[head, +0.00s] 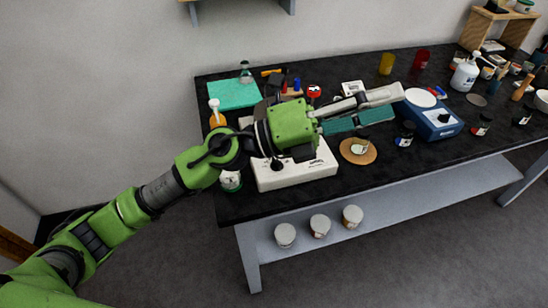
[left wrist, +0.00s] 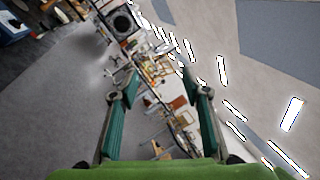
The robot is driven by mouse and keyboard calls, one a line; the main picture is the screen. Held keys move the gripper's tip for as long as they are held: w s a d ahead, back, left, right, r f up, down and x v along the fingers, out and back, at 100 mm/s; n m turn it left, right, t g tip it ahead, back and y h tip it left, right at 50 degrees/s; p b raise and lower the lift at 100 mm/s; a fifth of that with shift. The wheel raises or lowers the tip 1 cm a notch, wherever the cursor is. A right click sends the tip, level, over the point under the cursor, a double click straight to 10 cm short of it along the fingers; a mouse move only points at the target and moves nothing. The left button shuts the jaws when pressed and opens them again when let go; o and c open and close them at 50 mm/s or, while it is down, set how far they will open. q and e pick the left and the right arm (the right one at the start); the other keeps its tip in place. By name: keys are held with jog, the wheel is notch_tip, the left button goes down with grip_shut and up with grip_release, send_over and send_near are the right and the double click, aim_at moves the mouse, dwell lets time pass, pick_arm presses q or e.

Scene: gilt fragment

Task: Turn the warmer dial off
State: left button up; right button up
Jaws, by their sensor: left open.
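A blue warmer unit (head: 428,121) with a round white plate (head: 420,97) stands on the black bench. A dark dial (head: 444,117) is on its front face; its setting is too small to read. My left gripper (head: 396,103) reaches over the bench from the left, fingers pointing right, with the tips near the unit's left side. It is open and nothing shows between its fingers. In the left wrist view the fingers (left wrist: 160,80) are also spread and empty, and I cannot make out the dial there. My right gripper is not in view.
A white box with a dark knob (head: 305,176) sits beneath my left arm. A cork disc (head: 358,151) with a small item lies left of the warmer. A white pump bottle (head: 465,73) stands behind right. Several small jars crowd the bench. Lidded tubs (head: 320,225) stand on the lower shelf.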

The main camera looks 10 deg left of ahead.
pick_arm(q)
notch_tip(320, 180, down, 4)
jog(key=d+m+g+y, duration=0.1)
jog(key=m+g+y, duration=0.1)
jog(key=m+g, duration=0.15)
jog(key=m+y, duration=0.4)
jog(key=y, duration=1.1)
send_near(276, 161)
jog(key=shift+t, duration=0.45)
jog(key=p+x, duration=0.1)
jog(key=x, duration=0.1)
jog(key=p+x, duration=0.1)
jog(key=x, duration=0.2)
jog(key=p+x, duration=0.2)
jog(key=shift+s+d+f, duration=0.1)
jog(key=shift+s+f, duration=0.15)
jog(key=shift+s, duration=0.1)
jog(key=shift+w+f, duration=0.15)
jog(key=shift+f, duration=0.35)
jog(key=c, duration=1.1)
